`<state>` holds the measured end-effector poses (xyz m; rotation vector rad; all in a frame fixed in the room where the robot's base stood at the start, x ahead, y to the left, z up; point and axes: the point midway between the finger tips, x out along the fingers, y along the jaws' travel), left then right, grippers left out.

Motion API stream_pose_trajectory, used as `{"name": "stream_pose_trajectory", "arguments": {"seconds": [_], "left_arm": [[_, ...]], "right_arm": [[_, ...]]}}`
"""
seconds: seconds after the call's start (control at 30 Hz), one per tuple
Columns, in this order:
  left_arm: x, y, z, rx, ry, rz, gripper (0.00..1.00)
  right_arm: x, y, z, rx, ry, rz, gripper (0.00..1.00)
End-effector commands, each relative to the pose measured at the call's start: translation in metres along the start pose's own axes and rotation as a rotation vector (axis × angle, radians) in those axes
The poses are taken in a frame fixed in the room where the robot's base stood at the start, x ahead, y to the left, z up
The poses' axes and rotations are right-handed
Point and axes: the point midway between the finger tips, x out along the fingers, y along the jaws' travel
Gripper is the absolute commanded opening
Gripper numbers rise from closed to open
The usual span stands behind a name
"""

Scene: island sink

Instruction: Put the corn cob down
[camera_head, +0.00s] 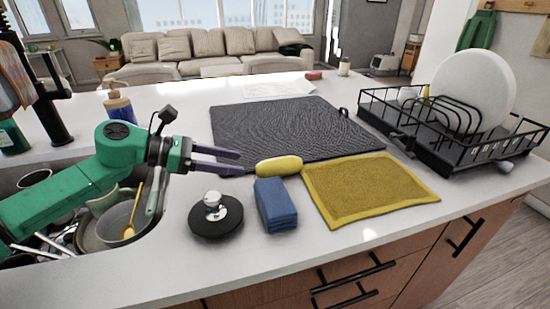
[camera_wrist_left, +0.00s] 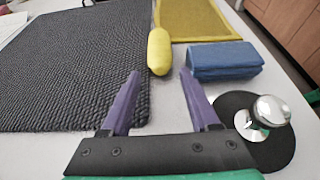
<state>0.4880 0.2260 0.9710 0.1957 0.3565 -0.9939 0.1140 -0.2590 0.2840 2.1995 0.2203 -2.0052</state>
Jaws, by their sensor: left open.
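The yellow corn cob (camera_head: 279,166) lies on the white counter, between the dark mat and the yellow cloth. It also shows in the left wrist view (camera_wrist_left: 159,50), ahead of the fingertips. My left gripper (camera_head: 228,161) is open and empty, a little to the left of the cob and apart from it. In the left wrist view its two purple fingers (camera_wrist_left: 161,73) are spread, with bare counter between them. My right gripper is in neither view.
A blue sponge stack (camera_head: 274,204) and a black lid with a metal knob (camera_head: 216,224) sit in front. A dark textured mat (camera_head: 270,118) lies behind. A yellow cloth (camera_head: 370,187) and black dish rack (camera_head: 440,150) are at right. The sink with dishes (camera_head: 108,220) is at left.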

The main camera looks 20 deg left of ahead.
Motion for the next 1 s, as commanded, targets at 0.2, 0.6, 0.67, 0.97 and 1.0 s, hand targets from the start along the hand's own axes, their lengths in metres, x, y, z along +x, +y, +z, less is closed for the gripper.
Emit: {"name": "stream_pose_trajectory", "arguments": {"seconds": [0.2,0.6,0.67,0.97,1.0], "left_arm": [[0.030,0.000,0.006,0.000,-0.002,-0.001,0.62],[0.075,0.001,0.002,0.000,0.002,0.001,0.62],[0.075,0.001,0.002,0.000,0.002,0.001,0.62],[0.075,0.001,0.002,0.000,0.001,0.001,0.00],[0.075,0.001,0.002,0.000,0.001,0.001,0.00]], "right_arm": [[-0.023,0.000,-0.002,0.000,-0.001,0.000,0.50],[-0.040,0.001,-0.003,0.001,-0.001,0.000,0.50],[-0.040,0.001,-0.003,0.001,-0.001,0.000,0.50],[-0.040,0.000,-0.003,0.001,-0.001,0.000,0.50],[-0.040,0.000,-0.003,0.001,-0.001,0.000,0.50]]}}
